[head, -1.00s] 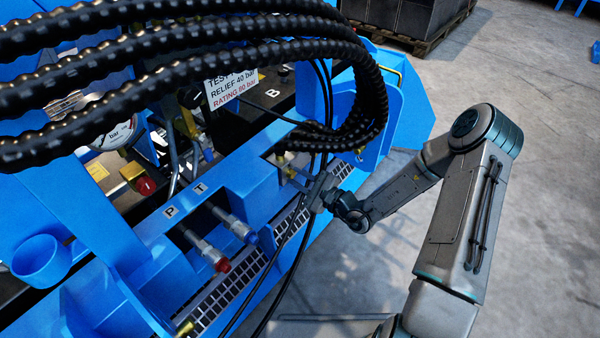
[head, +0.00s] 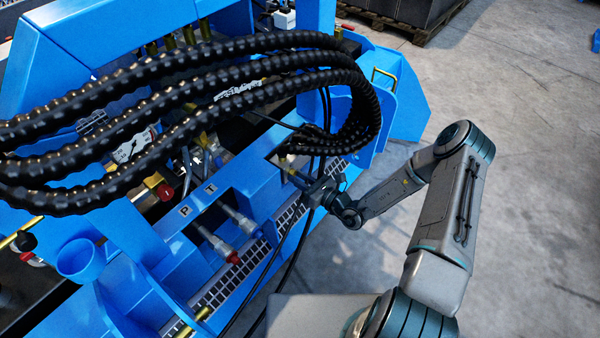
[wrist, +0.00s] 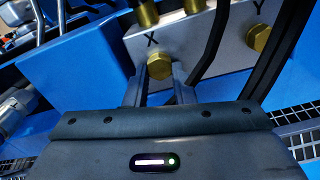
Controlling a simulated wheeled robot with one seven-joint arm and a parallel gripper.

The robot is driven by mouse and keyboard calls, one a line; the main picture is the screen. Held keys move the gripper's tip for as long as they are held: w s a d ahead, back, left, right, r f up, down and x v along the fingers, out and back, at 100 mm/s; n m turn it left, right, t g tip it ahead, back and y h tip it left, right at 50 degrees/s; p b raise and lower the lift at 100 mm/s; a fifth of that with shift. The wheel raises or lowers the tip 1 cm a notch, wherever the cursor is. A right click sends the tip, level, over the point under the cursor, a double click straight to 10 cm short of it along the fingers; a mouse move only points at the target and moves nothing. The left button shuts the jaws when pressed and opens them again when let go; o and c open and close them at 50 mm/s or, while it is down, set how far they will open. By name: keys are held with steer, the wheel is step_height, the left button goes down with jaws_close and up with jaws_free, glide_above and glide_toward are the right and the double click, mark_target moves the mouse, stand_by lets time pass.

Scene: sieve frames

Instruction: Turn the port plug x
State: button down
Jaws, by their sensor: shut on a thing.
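The port plug x is a brass hex plug (wrist: 159,66) below the letter X on a pale metal block (wrist: 195,45) in the wrist view. My gripper (wrist: 160,78) is shut on it, one finger on each side. In the head view my gripper (head: 303,181) reaches into the recess at the right end of the blue machine. Hoses and the gripper hide most of the plug there. A second brass plug (wrist: 259,37), by the letter Y, sits to the right on the same block, apart from my gripper.
Thin black cables (wrist: 282,50) hang just right of my gripper. Thick ribbed black hoses (head: 240,68) arch over the machine. A blue wall (wrist: 80,55) stands left of the block. Fittings P and T (head: 238,220) lie left. Open floor (head: 520,180) is on the right.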

steer(key=shift+s+m+p, duration=0.2)
steer(key=shift+m+p, duration=0.85)
steer(key=shift+m, duration=0.75)
steer(key=c, duration=1.2)
jaws_free()
steer(key=shift+a, duration=0.1)
steer(key=p+v, duration=0.2)
steer(key=v, duration=1.2)
